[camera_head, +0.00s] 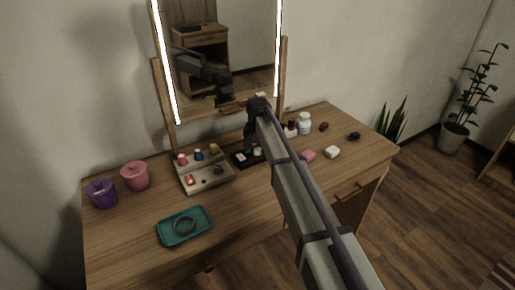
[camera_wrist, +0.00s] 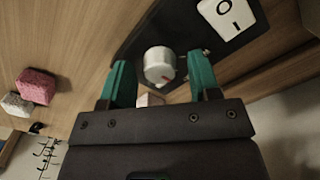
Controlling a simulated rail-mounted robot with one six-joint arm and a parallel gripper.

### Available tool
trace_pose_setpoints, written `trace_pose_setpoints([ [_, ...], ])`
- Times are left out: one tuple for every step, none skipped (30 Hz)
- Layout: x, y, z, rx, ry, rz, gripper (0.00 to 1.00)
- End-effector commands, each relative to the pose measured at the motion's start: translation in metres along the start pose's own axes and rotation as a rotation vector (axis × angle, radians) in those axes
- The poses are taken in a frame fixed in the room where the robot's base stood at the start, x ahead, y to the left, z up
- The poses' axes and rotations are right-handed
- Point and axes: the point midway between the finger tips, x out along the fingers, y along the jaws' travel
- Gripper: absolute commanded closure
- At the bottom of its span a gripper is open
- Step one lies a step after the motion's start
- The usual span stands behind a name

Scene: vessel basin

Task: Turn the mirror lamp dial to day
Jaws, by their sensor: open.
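The mirror lamp dial is a round whitish knob (camera_wrist: 158,65) with a small red mark near its lower right edge in the wrist view. In the head view the dark plate (camera_head: 237,163) lies on the dresser below the mirror (camera_head: 225,45), whose side light strips are lit. My gripper (camera_wrist: 162,74) is open, with one green finger on each side of the dial; I cannot tell whether they touch it. No day label is readable.
A tray of small items (camera_head: 208,183) stands left of the plate. Bottles (camera_head: 304,124), a pink block (camera_head: 308,155) and a white block (camera_head: 332,152) are to the right. The front right dresser top is clear.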

Motion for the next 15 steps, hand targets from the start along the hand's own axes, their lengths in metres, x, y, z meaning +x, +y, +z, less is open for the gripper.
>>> trace_pose_setpoints([
  [0.0, 0.0, 0.0, 0.0, 0.0, 0.0, 0.43],
  [-0.001, 0.0, 0.0, 0.0, 0.0, 0.0, 0.43],
  [-0.003, 0.0, 0.0, 0.0, 0.0, 0.0, 0.43],
  [-0.005, 0.0, 0.0, 0.0, 0.0, 0.0, 0.43],
  [-0.009, 0.0, 0.0, 0.0, 0.0, 0.0, 0.43],
  [-0.015, 0.0, 0.0, 0.0, 0.0, 0.0, 0.43],
  [-0.02, 0.0, 0.0, 0.0, 0.0, 0.0, 0.43],
  [-0.026, 0.0, 0.0, 0.0, 0.0, 0.0, 0.43],
  [-0.035, 0.0, 0.0, 0.0, 0.0, 0.0, 0.43],
  [-0.043, 0.0, 0.0, 0.0, 0.0, 0.0, 0.43],
  [-0.051, 0.0, 0.0, 0.0, 0.0, 0.0, 0.43],
  [-0.061, 0.0, 0.0, 0.0, 0.0, 0.0, 0.43],
  [-0.069, 0.0, 0.0, 0.0, 0.0, 0.0, 0.43],
  [-0.077, 0.0, 0.0, 0.0, 0.0, 0.0, 0.43],
  [-0.087, 0.0, 0.0, 0.0, 0.0, 0.0, 0.43],
])
